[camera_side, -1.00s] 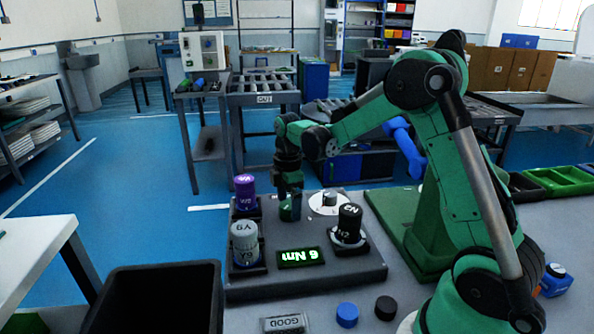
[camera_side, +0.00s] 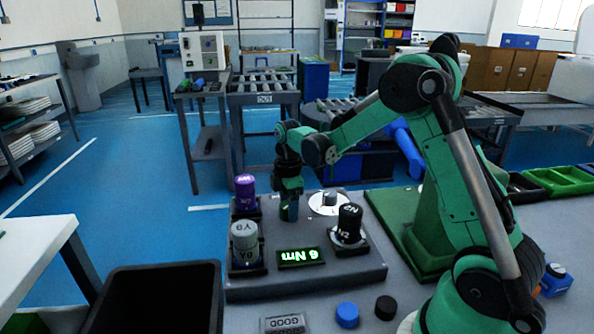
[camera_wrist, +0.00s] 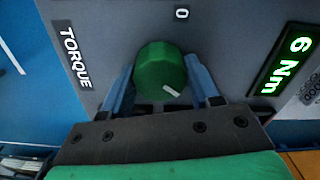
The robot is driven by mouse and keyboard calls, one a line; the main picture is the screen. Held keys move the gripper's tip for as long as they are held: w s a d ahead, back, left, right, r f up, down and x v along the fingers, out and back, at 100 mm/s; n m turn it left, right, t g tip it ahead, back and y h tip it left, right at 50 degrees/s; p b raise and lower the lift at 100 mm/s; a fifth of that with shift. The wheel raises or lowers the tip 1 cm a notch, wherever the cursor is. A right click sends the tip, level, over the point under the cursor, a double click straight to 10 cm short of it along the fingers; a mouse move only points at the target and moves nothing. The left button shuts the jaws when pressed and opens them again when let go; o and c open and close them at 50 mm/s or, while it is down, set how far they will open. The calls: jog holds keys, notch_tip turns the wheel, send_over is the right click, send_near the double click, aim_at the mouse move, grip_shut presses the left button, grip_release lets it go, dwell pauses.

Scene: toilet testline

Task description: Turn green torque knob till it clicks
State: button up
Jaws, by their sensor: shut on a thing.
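The green torque knob (camera_wrist: 161,72) stands on the grey panel beside the word TORQUE. A white mark on its face points toward the lower right in the wrist view. My gripper (camera_wrist: 160,85) has one blue finger on each side of the knob and is shut on it. In the side view my gripper (camera_side: 289,205) points down at the back of the test panel (camera_side: 310,285), and the knob is largely hidden there. The green display (camera_side: 300,257) reads 6 Nm, and it also shows in the wrist view (camera_wrist: 288,60).
A purple cylinder (camera_side: 245,190), a grey cylinder (camera_side: 244,243) and a black cylinder (camera_side: 349,222) stand in holders on the panel. A white dial (camera_side: 329,203) sits right of my gripper. A black bin (camera_side: 155,300) and blue cap (camera_side: 347,315) are in front.

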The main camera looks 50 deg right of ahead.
jog(key=shift+m, duration=3.5)
jog(key=o, duration=1.3)
jog(key=shift+r, duration=2.85)
